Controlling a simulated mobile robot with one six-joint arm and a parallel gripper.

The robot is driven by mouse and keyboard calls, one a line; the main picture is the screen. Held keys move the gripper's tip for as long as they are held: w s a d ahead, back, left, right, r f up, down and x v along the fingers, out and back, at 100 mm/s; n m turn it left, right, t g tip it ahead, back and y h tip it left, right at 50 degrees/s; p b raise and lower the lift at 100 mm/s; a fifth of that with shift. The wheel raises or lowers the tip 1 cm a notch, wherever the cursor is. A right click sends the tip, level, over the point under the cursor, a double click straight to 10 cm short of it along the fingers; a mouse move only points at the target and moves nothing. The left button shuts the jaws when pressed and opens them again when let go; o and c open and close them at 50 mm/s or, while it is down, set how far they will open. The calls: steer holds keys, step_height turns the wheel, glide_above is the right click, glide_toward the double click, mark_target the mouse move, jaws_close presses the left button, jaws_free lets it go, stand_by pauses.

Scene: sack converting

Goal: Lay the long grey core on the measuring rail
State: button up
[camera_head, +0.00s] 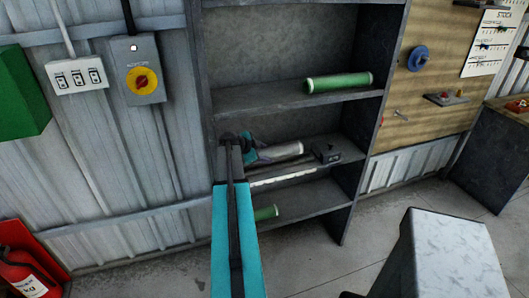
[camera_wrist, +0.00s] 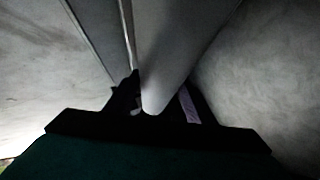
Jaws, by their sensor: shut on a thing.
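The long grey core (camera_head: 282,150) is in the middle bay of the dark shelf unit, reaching rightward from my gripper (camera_head: 252,152). In the wrist view the grey core (camera_wrist: 178,45) runs away from between the dark fingers of my gripper (camera_wrist: 162,100), which is shut on its near end. Whether the core touches the shelf below cannot be told. A pale strip (camera_head: 283,177) that looks like the measuring rail runs along the front of the same bay, just below the core. A small dark block (camera_head: 326,154) sits at its right end. My arm hides the left part of the bay.
A green core (camera_head: 338,82) lies on the shelf above, and another green core (camera_head: 265,213) lies on the lower shelf, partly behind my arm. The shelf unit's right side panel (camera_head: 378,110) bounds the bay. A light-topped table (camera_head: 455,250) stands at the lower right.

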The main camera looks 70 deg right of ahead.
steer(key=shift+f, duration=1.65)
steer(key=shift+w+a+b, duration=0.15)
steer(key=shift+w+b, duration=0.05)
steer(key=shift+b, duration=0.45)
steer(key=shift+w+a, duration=0.1)
steer(key=shift+w, duration=0.1)
steer(key=o, duration=1.5)
steer(key=shift+o, duration=0.2)
steer(key=shift+s+a, duration=0.1)
